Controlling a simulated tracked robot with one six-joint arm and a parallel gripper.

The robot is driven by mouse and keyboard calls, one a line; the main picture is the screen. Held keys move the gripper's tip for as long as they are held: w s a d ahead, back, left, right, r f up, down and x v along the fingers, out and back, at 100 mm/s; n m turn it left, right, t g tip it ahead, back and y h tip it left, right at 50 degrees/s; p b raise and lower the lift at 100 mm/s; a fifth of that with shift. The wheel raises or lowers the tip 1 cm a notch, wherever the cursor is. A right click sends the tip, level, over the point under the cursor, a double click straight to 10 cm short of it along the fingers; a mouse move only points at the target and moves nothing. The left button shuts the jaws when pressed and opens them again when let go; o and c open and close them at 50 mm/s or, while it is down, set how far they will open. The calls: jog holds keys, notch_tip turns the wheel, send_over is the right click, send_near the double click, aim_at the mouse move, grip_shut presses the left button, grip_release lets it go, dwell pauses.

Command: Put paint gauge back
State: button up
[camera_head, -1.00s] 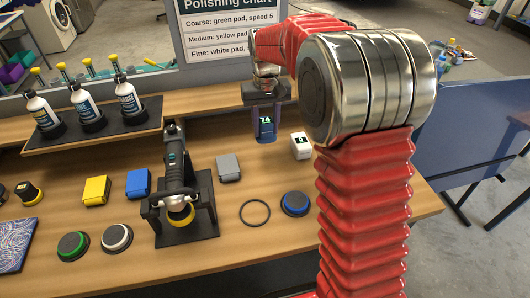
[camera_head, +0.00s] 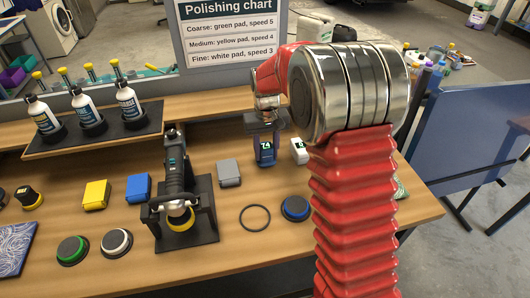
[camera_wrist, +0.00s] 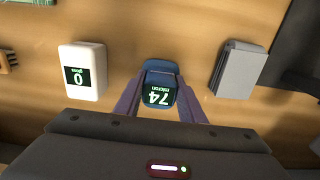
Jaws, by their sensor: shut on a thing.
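The paint gauge (camera_head: 265,152) is a small dark blue device whose screen reads 74; the wrist view shows it (camera_wrist: 159,92) with "74 micron" on the screen. My gripper (camera_wrist: 160,104) is shut on it, with one finger on each side. In the head view my gripper (camera_head: 265,134) points down over the bench and the gauge hangs upright below it. The gauge is at or just above the bench top (camera_head: 222,247); I cannot tell if it touches.
A white gloss meter (camera_head: 299,150) stands close to the gauge's right. A grey block (camera_head: 229,172) lies to its left. A black ring (camera_head: 255,217) and a blue pad (camera_head: 295,208) lie nearer. The polisher (camera_head: 176,185) rests on its stand farther left. A raised shelf (camera_head: 215,101) runs behind.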

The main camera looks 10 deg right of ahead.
aim_at(266, 147)
jog(key=shift+f, duration=0.3)
jog(key=o, duration=1.1)
jog(key=shift+f, duration=0.1)
jog(key=shift+c, duration=0.2)
notch_tip(266, 147, up, 11)
jog(key=shift+r, duration=0.6)
